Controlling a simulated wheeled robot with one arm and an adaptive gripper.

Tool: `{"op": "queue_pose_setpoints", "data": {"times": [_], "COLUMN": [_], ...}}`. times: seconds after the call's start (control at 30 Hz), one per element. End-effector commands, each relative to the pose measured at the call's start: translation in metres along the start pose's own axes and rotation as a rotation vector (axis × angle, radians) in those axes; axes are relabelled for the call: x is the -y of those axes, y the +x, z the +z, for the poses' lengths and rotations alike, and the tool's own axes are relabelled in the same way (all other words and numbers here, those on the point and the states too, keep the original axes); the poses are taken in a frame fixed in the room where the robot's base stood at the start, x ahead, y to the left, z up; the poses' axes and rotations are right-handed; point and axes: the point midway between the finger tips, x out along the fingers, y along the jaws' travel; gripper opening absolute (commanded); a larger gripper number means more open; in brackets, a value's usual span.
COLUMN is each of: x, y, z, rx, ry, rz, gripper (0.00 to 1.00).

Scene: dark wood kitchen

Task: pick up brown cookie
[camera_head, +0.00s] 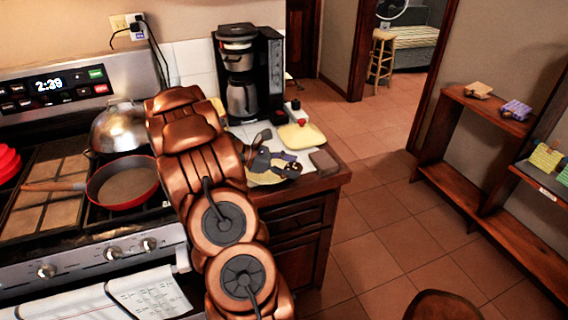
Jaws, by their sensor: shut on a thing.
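My gripper (277,168) is low over the right end of the counter beside the stove, above a patterned yellowish plate or mat (265,180). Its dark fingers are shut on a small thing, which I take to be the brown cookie. The fingers hide most of it, so its shape and any gap below it cannot be made out. My copper-coloured arm covers the counter's left part.
A coffee maker (247,72) stands behind the gripper. A yellow board or lid (301,136) with a red knob and a brown block (323,162) lie close on the right. A red pan (124,184) is on the stove. The floor right of the counter is clear.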

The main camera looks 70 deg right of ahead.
Motion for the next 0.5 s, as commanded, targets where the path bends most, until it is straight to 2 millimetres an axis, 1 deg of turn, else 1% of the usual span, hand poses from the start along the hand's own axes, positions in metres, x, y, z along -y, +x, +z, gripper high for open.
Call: {"op": "queue_pose_setpoints", "data": {"times": [0.1, 0.3, 0.5], "x": [0.018, 0.043, 0.058], "y": [0.006, 0.013, 0.017], "z": [0.005, 0.013, 0.019], "rx": [0.001, 0.0, 0.0], "ry": [0.002, 0.002, 0.001], "rz": [0.001, 0.001, 0.001], "gripper": [0.4, 0.4, 0.4]}}
